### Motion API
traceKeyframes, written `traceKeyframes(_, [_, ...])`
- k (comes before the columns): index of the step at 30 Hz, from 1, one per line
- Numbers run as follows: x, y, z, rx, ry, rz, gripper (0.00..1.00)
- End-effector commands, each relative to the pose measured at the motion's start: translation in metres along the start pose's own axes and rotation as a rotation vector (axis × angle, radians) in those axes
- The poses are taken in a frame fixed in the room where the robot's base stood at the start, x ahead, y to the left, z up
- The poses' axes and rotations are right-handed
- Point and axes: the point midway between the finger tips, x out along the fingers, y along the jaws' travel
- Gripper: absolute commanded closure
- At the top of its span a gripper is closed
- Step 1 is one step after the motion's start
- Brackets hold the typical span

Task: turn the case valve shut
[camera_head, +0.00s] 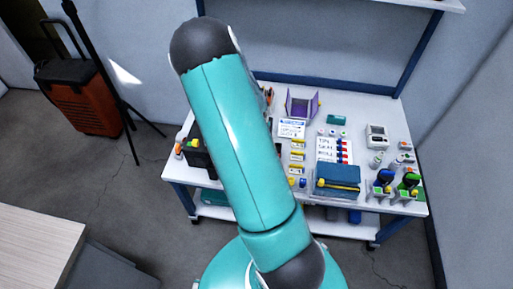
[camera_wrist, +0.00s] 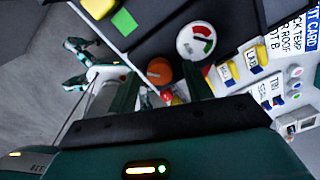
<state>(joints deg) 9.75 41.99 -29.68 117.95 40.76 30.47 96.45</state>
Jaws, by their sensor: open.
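In the wrist view an orange-red round knob (camera_wrist: 158,70), which looks like the case valve, shows between the two dark green fingers of my gripper (camera_wrist: 161,77). My gripper is open, with a finger on either side of the knob; I cannot tell whether either touches it. A round white gauge (camera_wrist: 184,43) with red and green marks is just right of the knob. The black case (camera_wrist: 150,22) spreads behind them. In the head view my arm hides most of the case (camera_head: 197,158) at the table's left end, and my gripper is hidden.
The white worktable (camera_head: 355,112) holds yellow labelled blocks (camera_head: 297,157), a purple holder (camera_head: 301,104), a blue box (camera_head: 337,182) and a grey meter (camera_head: 377,136). A tripod (camera_head: 113,95) and orange suitcase (camera_head: 82,98) stand left of the table.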

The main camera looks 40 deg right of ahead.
Motion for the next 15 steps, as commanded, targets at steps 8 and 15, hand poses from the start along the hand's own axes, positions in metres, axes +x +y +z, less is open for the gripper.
traceKeyframes(8, [-0.046,0.000,0.002,-0.003,-0.004,-0.003,0.50])
traceKeyframes(15, [-0.099,0.001,0.002,-0.004,-0.005,-0.002,0.50])
